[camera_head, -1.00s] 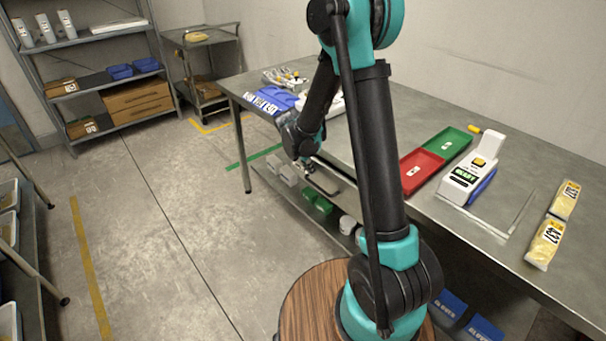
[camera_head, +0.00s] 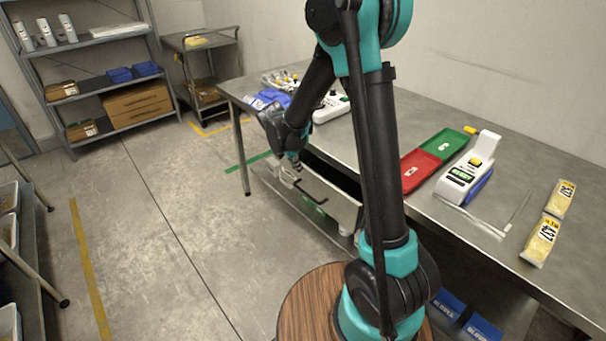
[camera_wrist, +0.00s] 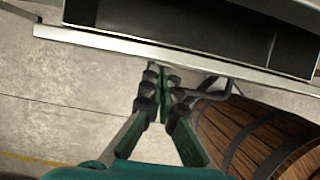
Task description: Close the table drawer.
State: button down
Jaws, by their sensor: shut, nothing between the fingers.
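The table drawer (camera_head: 335,203) stands pulled out from under the steel table, with a dark gap behind its pale front. Its dark bar handle (camera_head: 312,192) is on the outer face. My gripper (camera_head: 298,166) is at the left part of the drawer front. In the wrist view my gripper (camera_wrist: 163,80) has its fingers together and empty, close to the drawer's front rim (camera_wrist: 120,45). The handle (camera_wrist: 222,88) shows just right of the fingertips, and the fingers are not around it. The drawer interior (camera_wrist: 190,20) looks dark and empty in the part seen. I cannot tell whether the fingertips touch the front.
The steel table (camera_head: 405,140) bears a red tray (camera_head: 418,172), a green tray (camera_head: 445,143), a white scale device (camera_head: 468,177) and yellow packs (camera_head: 542,240). A lower shelf with bins lies beneath the drawer. The floor (camera_head: 180,230) left of the table is clear.

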aim_at(291, 175)
jog(key=s+a+r, duration=0.1)
jog(key=a+r, duration=0.2)
jog(key=a, duration=0.6)
jog(key=shift+w+d+f, duration=0.75)
jog(key=shift+d+f, duration=0.35)
jog(key=shift+f, duration=0.4)
jog(key=shift+w+d+f, duration=0.7)
jog(key=shift+d+f, duration=0.4)
jog(key=shift+f, duration=0.35)
jog(key=shift+w+d+f, duration=0.75)
jog(key=shift+d+f, duration=0.35)
jog(key=shift+f, duration=0.4)
jog(key=w+d, duration=0.4)
jog(key=d, duration=0.1)
jog(key=w+d, duration=0.2)
jog(key=d, duration=0.1)
jog(key=shift+d, duration=0.2)
